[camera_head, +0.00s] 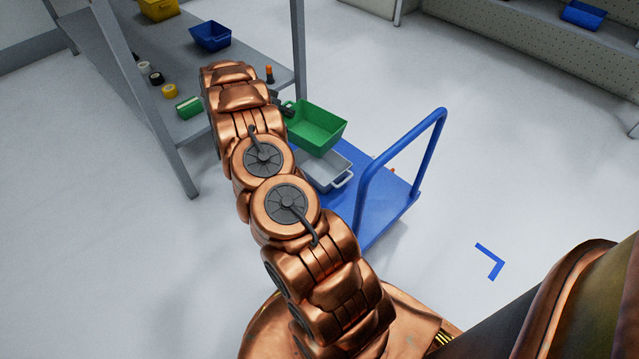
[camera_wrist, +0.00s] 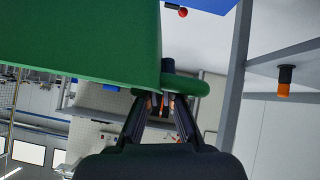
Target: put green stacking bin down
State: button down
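The green stacking bin (camera_head: 318,128) appears to hang above the blue platform cart (camera_head: 392,208), up and left of a grey tray, with its open side up. My gripper (camera_head: 283,106) is at the bin's left edge, mostly hidden by my arm. In the wrist view the green bin (camera_wrist: 80,45) fills the upper left, and my gripper (camera_wrist: 165,102) has its fingers closed at the bin's rim. The exact contact of the fingertips is partly hidden. The bin's underside is not visible in the head view.
A grey tray (camera_head: 328,170) rests on the cart beneath the bin. The cart's blue handle (camera_head: 398,148) rises at right. A grey shelf unit (camera_head: 180,184) stands at left with a blue bin (camera_head: 210,36), tape rolls and a small green box (camera_head: 189,107). Open floor lies right.

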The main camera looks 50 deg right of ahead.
aim_at(307, 123)
jog(key=shift+m+g, duration=0.5)
jog(key=shift+m, duration=0.2)
jog(key=s+d+f, duration=0.1)
jog(key=s+d+f+b, duration=0.2)
jog(key=f, duration=0.1)
jog(key=shift+a+f+b, duration=0.1)
jog(key=shift+f+b, duration=1.5)
jog(key=shift+f, duration=3.2)
jog(key=shift+f, duration=0.3)
jog(key=c, duration=1.3)
grip_release()
jog(key=shift+r, duration=0.2)
jog(key=p+v, duration=0.4)
jog(key=v, duration=0.8)
jog(key=shift+r, duration=0.25)
